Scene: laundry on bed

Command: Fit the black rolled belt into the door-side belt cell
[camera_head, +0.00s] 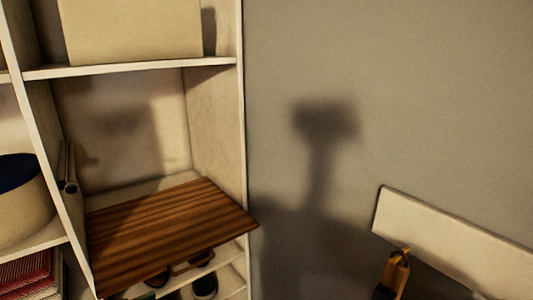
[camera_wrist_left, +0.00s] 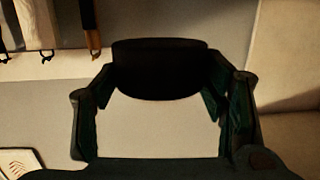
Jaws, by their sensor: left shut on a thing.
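The black rolled belt (camera_wrist_left: 160,70) is held between the fingers of my left gripper (camera_wrist_left: 158,82) in the left wrist view. The fingers press on its two ends, and its curved dark side faces the camera. A light flat surface shows beyond the gripper. Neither gripper is in the head view. In the head view, small cells (camera_head: 232,278) with dark, rounded things (camera_head: 204,287) show under a brown striped board; which one is the door-side belt cell I cannot tell.
The brown striped board (camera_head: 170,235) sticks out of a white shelf unit (camera_head: 243,130). A round bin (camera_head: 22,205) and red striped cloth (camera_head: 27,275) fill cells at left. A pale wall rail (camera_head: 450,235) with a hanging strap (camera_head: 393,275) is at right. Bare wall lies between.

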